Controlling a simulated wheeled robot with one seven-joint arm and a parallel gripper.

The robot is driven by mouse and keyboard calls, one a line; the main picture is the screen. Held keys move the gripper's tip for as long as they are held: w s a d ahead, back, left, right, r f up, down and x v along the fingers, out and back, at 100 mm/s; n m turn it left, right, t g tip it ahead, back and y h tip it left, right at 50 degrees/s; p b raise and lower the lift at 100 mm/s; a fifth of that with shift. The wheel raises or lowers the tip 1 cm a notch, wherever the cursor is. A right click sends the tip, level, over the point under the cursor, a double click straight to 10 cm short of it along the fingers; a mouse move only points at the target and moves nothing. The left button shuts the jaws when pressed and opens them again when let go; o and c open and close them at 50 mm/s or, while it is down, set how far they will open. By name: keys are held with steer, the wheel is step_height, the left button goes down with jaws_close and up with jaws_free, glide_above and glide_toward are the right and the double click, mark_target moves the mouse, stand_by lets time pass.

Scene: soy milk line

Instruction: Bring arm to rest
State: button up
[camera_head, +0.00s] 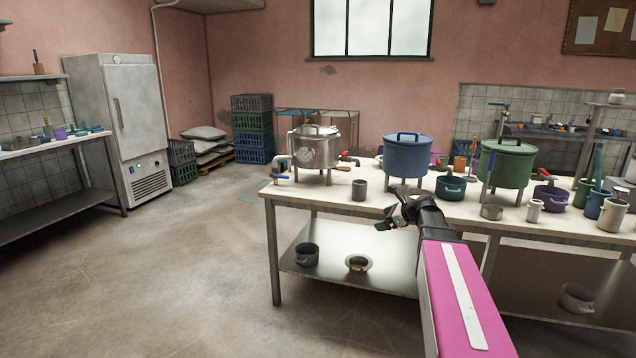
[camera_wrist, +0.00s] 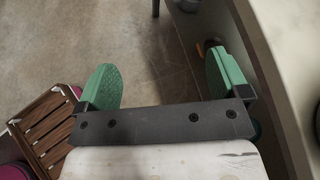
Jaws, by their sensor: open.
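My arm, with a pink link, reaches forward in the head view. My gripper (camera_head: 390,217) is at its end, just in front of the near edge of the worktable (camera_head: 335,207). In the wrist view my gripper (camera_wrist: 170,88) shows two green finger pads set wide apart, with bare floor between them. It is open and holds nothing.
On the worktable stand a steel pot (camera_head: 314,153), a blue pot (camera_head: 408,155), a green pot (camera_head: 507,164) and a grey cup (camera_head: 359,190). Its lower shelf (camera_head: 335,263) holds several vessels. A wooden crate (camera_wrist: 45,125) shows in the wrist view. The floor at left is clear.

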steer(key=s+a+f+n+g+h, duration=0.3)
steer(key=s+f+n+h, duration=0.1)
steer(key=s+f+n, duration=0.6)
steer(key=s+a+f+n+g+h, duration=0.3)
steer(key=s+f+n, duration=0.6)
steer(key=s, duration=0.7)
steer(key=n+g+h, duration=0.1)
steer(key=n, duration=0.2)
steer(key=shift+s+a+f+h, duration=0.2)
steer(key=shift+a+f+h, duration=0.1)
steer(key=shift+f+h, duration=0.1)
